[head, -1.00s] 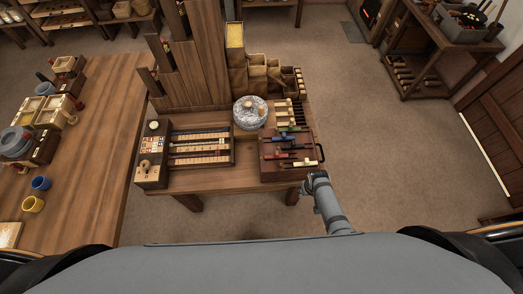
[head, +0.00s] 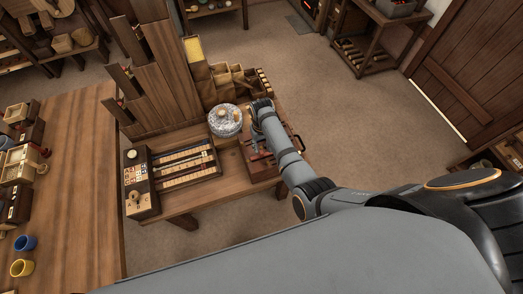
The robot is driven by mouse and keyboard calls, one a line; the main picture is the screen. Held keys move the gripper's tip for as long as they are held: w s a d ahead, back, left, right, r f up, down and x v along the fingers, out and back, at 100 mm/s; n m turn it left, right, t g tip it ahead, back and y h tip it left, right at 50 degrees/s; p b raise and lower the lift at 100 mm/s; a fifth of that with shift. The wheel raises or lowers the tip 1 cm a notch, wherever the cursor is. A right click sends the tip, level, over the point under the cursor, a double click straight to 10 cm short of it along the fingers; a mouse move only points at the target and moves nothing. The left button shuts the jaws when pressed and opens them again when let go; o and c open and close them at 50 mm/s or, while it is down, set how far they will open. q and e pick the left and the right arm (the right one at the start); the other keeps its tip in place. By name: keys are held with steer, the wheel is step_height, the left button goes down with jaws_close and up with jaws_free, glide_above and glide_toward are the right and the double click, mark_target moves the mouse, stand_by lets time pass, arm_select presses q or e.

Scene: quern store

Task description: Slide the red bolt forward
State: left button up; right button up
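The dark wooden bolt board (head: 262,170) sits at the right end of the small table. My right gripper (head: 260,106) is over the board's far end, just right of the round grey quern stone (head: 225,122). Its fingers are too small and too covered to tell whether they are open or shut. My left gripper is not in view.
A slatted counting board (head: 185,163) lies left of the quern on the table (head: 205,196). A tall wooden rack (head: 165,90) and stepped boxes (head: 232,82) stand behind. A long bench (head: 85,190) with blue and yellow cups is at left.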

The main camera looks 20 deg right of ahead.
mark_target(262, 152)
step_height(262, 152, down, 5)
steer(key=shift+f, duration=0.1)
steer(key=shift+a, duration=0.1)
jaws_close()
stand_by(0.4)
